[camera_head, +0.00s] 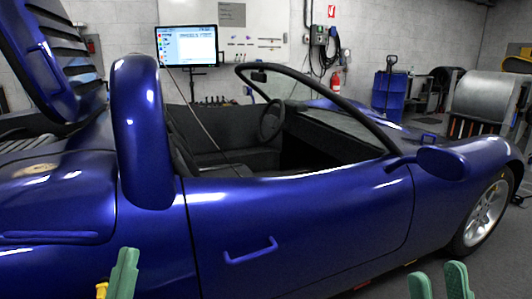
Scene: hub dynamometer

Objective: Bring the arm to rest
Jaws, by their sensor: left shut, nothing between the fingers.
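My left gripper (123,273) shows at the bottom left of the head view. Its green fingers are together and hold nothing. My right gripper (438,281) shows at the bottom right. Its two green fingertips stand apart with a gap between them, and nothing is seen in the gap. Both grippers appear in front of the side of a blue open-top car (310,220). Whether either one touches the car cannot be told. The lower parts of both grippers are cut off by the frame edge.
The car fills most of the view, with its door handle (250,251) and side mirror (444,162) standing out. Behind it are a monitor (187,46), a blue drum (388,90) and a large metal roller (482,95). Grey floor (495,262) is clear at the lower right.

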